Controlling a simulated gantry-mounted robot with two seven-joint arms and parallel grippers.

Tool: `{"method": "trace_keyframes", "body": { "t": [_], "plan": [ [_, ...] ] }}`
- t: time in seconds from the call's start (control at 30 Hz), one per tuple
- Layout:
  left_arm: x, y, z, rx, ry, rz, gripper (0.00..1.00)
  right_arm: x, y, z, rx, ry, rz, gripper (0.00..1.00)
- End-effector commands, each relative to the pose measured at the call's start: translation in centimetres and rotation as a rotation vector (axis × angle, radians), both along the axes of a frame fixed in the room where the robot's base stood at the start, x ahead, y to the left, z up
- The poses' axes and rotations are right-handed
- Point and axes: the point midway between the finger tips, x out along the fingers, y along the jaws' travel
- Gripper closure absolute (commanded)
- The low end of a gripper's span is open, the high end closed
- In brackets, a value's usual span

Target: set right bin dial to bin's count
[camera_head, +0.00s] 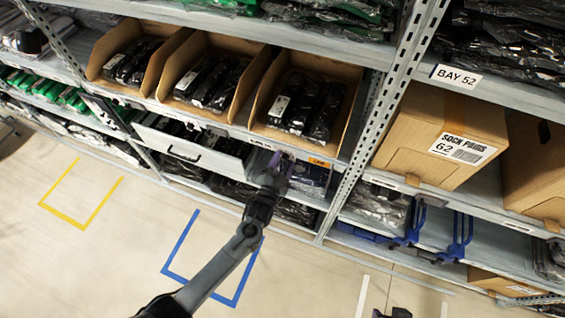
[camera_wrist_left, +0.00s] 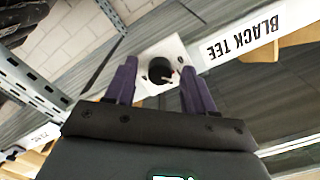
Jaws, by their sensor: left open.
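The right bin (camera_head: 267,92) is an open cardboard bin on the shelf, holding black bagged garments (camera_head: 303,105) side by side, some with white labels. Whether more lie underneath I cannot tell. In the left wrist view a black dial (camera_wrist_left: 160,70) with a pale pointer mark sits on a white plate (camera_wrist_left: 174,48); its scale is not readable. My left gripper (camera_head: 280,160) is at the shelf edge below the right bin and covers the dial in the head view. Its purple fingers (camera_wrist_left: 158,84) are open, one to each side of the dial; contact is not visible.
Two similar bins (camera_head: 205,70) (camera_head: 130,55) stand to the left. A drawer with a dark handle (camera_head: 182,154) stands out below them. A perforated upright (camera_head: 350,190) rises to the right. A "BLACK TEE" label (camera_wrist_left: 243,47) is beside the dial. A "SOCK PAIRS 62" box (camera_head: 440,130) sits farther right.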

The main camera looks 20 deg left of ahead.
Motion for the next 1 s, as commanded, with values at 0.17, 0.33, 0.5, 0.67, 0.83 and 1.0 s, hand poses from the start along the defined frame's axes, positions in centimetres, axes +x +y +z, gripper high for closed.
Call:
{"method": "trace_keyframes", "body": {
  "t": [0.17,0.33,0.5,0.67,0.83,1.0],
  "plan": [
    [-0.2,0.0,0.0,0.0,0.0,0.0,0.46,0.0,0.0,0.0,0.0,0.0,0.0,0.57],
    [-1.7,0.0,-0.1,0.0,0.002,-0.001,0.46,0.0,0.1,0.2,0.003,0.0,-0.002,0.57],
    [-4.6,0.0,-0.1,-0.001,0.003,0.0,0.46,0.0,0.2,0.3,0.007,0.0,-0.004,0.57],
    [-7.3,0.0,-0.1,0.0,0.002,-0.001,0.46,0.0,0.2,0.4,0.009,0.0,-0.006,0.57],
    [-9.5,0.0,-0.1,0.001,0.001,0.001,0.46,0.0,0.2,0.4,0.009,0.0,-0.006,0.57],
    [-10.6,0.0,0.0,0.0,0.0,0.0,0.46,0.0,0.2,0.4,0.009,0.0,-0.006,0.57]
  ]
}}
